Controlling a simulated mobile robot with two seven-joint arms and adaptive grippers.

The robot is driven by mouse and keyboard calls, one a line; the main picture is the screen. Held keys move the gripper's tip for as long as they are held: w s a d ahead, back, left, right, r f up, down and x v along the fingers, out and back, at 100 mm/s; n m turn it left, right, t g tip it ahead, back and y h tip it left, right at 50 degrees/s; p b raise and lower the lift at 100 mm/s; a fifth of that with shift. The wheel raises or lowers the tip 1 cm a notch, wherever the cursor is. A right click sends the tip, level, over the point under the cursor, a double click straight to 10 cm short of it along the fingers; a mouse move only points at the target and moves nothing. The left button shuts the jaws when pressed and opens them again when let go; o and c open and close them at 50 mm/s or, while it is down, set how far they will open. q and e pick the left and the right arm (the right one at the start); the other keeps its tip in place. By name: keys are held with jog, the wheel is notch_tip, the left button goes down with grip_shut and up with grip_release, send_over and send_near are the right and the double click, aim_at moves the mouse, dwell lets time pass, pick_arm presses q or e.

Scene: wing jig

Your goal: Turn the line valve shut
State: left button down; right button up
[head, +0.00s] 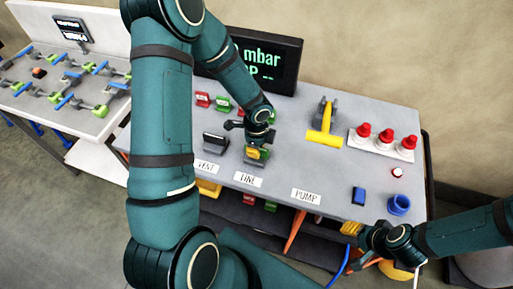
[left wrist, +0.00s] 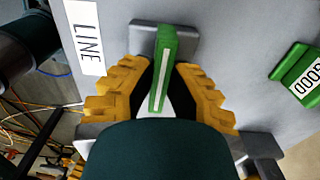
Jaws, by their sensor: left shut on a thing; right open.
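The line valve has a green handle with a white stripe (left wrist: 162,68), seen between the yellow fingers of my left gripper (left wrist: 160,95) in the left wrist view. The handle runs nearly up and down in that picture, on a grey base. In the head view my left gripper (head: 257,152) is at the valve, behind the LINE label (head: 248,179), and hides most of it. It is shut on the handle. My right gripper (head: 352,229) is open and empty at the bench's front edge, near the blue cup.
The vent valve (head: 214,143) stands left of the line valve, the pump valve with a yellow handle (head: 325,138) to its right. Red-topped pieces (head: 384,138), a blue block (head: 358,196) and a blue cup (head: 399,205) are at the right. A display (head: 262,62) stands behind.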

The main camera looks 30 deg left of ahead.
pick_arm(q)
jog(key=c, duration=1)
grip_release()
jog(key=shift+o, duration=0.2)
notch_tip(320, 180, up, 12)
jog(key=shift+s+f, duration=0.1)
